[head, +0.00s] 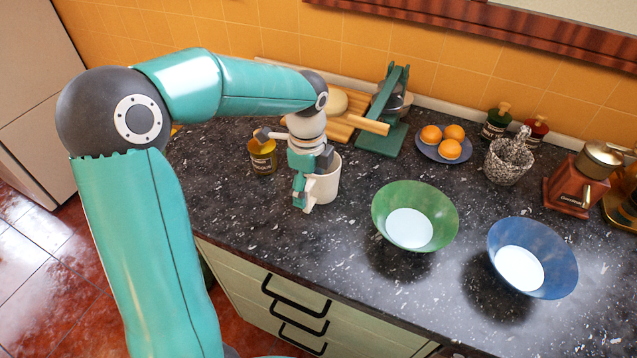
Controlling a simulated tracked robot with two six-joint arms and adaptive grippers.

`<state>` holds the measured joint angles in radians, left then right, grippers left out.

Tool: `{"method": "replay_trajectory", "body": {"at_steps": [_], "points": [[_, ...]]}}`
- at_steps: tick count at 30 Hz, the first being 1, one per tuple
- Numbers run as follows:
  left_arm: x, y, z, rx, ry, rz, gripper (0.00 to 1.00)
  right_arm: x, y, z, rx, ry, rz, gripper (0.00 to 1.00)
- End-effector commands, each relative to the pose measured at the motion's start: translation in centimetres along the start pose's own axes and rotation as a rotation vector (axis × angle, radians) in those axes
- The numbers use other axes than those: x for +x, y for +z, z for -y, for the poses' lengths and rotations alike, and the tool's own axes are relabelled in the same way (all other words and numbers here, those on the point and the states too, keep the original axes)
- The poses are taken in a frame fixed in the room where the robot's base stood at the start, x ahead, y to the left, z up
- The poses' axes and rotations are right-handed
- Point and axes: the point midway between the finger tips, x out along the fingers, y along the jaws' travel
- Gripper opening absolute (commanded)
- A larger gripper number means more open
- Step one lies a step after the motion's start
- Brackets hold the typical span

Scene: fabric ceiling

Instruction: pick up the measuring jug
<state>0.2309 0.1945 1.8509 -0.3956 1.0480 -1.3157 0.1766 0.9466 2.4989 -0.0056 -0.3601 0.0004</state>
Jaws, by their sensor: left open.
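A pale cream, upright cylindrical vessel (327,182) stands on the dark speckled counter, left of the green bowl. It looks like the measuring jug, but its handle and any markings are not visible. My left gripper (304,202) points down in front of its left side, and is open. The gripper hides part of the vessel's left side and rim. I cannot tell whether the fingers touch it. My right gripper is not in view.
An amber jar (262,157) stands close left of the gripper. A green bowl (440,215) and a blue bowl (555,262) stand to the right. Behind are a wooden board (343,122), a green press (385,138) and a plate of oranges (425,150). The counter's front edge is near.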

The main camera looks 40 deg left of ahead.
Motion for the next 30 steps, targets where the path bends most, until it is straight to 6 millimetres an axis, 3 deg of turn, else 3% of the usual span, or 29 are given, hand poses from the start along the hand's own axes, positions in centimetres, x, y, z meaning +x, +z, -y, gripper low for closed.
{"method": "replay_trajectory", "body": {"at_steps": [9,17,27,30], "points": [[4.0,0.0,-0.2,0.001,0.002,0.000,0.77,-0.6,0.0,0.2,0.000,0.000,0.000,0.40],[4.2,0.0,-0.2,0.000,0.000,0.000,0.77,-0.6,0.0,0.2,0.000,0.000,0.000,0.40],[4.2,0.0,-0.2,0.000,0.001,0.000,0.20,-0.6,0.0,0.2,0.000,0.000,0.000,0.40],[4.2,0.1,-0.2,-0.001,0.002,0.000,0.11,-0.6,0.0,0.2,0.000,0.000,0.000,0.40]]}}
